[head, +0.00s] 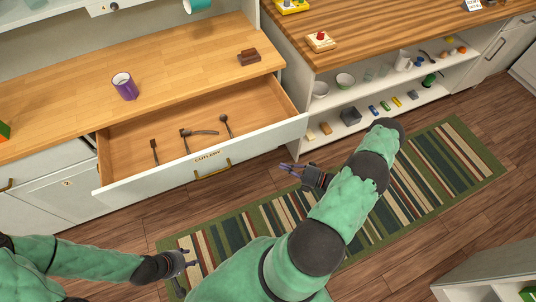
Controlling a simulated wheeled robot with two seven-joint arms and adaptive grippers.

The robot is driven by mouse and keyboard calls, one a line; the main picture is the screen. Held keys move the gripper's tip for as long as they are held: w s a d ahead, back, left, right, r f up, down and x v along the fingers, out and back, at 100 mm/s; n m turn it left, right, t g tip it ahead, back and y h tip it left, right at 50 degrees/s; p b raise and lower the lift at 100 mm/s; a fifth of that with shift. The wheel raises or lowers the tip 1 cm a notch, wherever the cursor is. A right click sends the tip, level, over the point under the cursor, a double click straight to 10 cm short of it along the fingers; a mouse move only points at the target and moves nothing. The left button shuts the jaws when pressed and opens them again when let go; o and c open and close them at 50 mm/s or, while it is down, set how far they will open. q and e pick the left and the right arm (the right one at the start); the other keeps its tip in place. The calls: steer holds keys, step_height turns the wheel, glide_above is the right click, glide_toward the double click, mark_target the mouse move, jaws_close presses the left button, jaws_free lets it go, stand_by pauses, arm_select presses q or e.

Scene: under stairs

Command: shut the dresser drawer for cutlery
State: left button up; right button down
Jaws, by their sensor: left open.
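The cutlery drawer (205,176) is pulled well out of the dresser (185,62). Its white front carries the label CUTLERY and a brass handle (213,171). Several dark utensils lie inside, among them a spoon (225,124). My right gripper (288,169) is to the right of the drawer handle, near the right end of the front and apart from it. Its fingers look spread, with nothing between them. My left gripper (187,264) is open and empty, low over the rug, well below the drawer front in the picture.
A purple mug (124,87) and a brown block (249,57) stand on the dresser top. A wooden counter (385,28) with open shelves of bowls and small items stands to the right. A striped rug (430,172) covers the floor in front. A white unit (490,280) is at lower right.

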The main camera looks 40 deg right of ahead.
glide_toward(248, 149)
steer(key=w+a, duration=0.1)
steer(key=a, duration=0.3)
steer(key=shift+w+d+b, duration=0.4)
steer(key=shift+w, duration=0.5)
steer(key=shift+w+d+b, duration=0.35)
steer(key=shift+w+b, duration=0.05)
steer(key=shift+w, duration=0.5)
